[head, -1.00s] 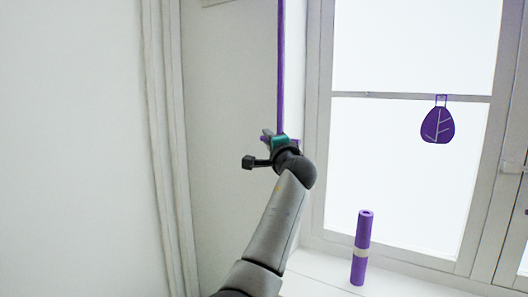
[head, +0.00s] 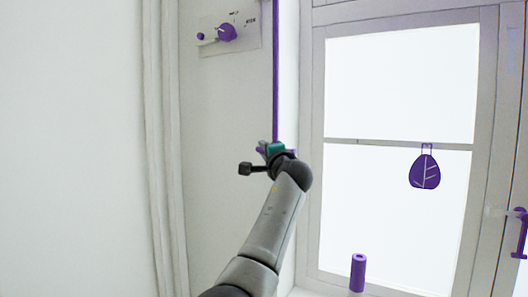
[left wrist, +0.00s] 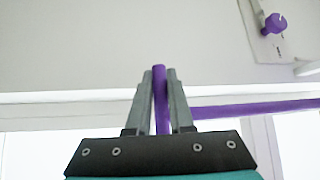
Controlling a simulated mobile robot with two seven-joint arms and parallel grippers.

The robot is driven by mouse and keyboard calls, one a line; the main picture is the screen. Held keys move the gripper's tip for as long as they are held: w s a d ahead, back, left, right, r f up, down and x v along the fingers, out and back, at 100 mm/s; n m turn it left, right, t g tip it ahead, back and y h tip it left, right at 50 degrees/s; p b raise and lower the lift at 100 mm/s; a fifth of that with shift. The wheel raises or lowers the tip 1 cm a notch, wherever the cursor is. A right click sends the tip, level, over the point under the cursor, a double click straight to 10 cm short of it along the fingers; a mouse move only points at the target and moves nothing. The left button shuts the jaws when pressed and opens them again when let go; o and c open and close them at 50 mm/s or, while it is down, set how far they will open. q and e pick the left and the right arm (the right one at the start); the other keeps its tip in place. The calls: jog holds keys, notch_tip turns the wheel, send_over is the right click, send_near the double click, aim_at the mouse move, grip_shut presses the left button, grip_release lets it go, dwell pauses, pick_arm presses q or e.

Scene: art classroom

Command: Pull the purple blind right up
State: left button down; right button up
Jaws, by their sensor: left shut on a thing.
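A purple pull cord (head: 276,70) hangs straight down along the wall left of the window. My left gripper (head: 271,149) is at its lower end, about level with the window's middle bar. No blind cloth shows over the window panes in the head view. My right gripper is not in view.
The window (head: 400,85) is right of my arm, with a purple leaf ornament (head: 425,172) hanging on it. A purple roll (head: 357,272) stands upright near the sill. A wall plate with a purple knob (head: 227,33) is up left of the cord.

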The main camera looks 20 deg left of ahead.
pick_arm(q)
jog(key=shift+r, duration=0.5)
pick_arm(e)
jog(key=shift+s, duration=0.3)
pick_arm(q)
jog(key=c, duration=1)
grip_release()
jog(key=shift+o, duration=1)
jog(key=shift+f, duration=0.15)
jog(key=shift+f, duration=0.1)
jog(key=shift+s+d+f+b, duration=0.1)
jog(key=shift+s+d+b, duration=0.2)
jog(key=shift+s+d, duration=0.1)
jog(key=b+v, duration=0.4)
jog(key=v, duration=1)
jog(key=shift+b, duration=0.4)
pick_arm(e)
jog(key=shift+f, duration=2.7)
